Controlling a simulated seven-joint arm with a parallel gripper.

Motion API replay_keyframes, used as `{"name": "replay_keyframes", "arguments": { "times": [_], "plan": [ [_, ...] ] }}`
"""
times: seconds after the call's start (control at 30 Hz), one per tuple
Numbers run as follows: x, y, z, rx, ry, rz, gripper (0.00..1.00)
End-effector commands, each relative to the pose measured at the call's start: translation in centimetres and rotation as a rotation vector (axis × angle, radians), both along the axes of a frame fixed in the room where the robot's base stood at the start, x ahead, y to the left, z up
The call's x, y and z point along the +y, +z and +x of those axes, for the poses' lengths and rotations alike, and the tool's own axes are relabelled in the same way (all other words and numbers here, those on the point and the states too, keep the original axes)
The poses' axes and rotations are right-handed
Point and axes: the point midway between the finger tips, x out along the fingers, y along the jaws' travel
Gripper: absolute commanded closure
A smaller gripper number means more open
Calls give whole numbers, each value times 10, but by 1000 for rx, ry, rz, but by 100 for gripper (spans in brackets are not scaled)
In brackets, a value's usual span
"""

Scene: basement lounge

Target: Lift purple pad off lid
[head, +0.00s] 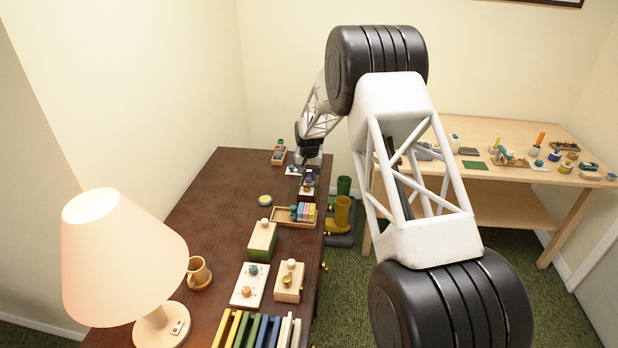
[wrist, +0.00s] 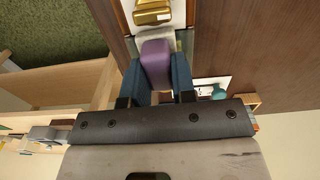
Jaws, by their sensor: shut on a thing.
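The purple pad (wrist: 155,66) is between the two blue fingers of my gripper (wrist: 156,78) in the wrist view. My gripper is shut on it. A pale surface, likely the lid, shows just beyond the pad; I cannot tell whether the pad touches it. A gold-coloured piece (wrist: 152,12) lies past the pad on a white surface.
On the brown table (head: 190,240) stand a wooden tray with coloured blocks (head: 283,215), a green-sided box (head: 262,242), a mug (head: 198,272) and a lamp (head: 122,250). Green and yellow boots (head: 342,215) stand beside it. A light wood table (head: 500,195) holds several small objects at right.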

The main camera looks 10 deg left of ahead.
Motion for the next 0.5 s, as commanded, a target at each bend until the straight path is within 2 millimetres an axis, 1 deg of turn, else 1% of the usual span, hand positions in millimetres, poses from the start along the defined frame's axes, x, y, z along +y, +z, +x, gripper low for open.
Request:
{"name": "replay_keyframes", "arguments": {
  "times": [0.17,0.27,0.43,0.5],
  "plan": [
    [0,7,0,-1,0,0,98],
    [0,14,0,-2,0,1,98],
    [0,37,0,-3,0,1,98],
    [-2,36,-7,1,0,0,98]
  ]
}}
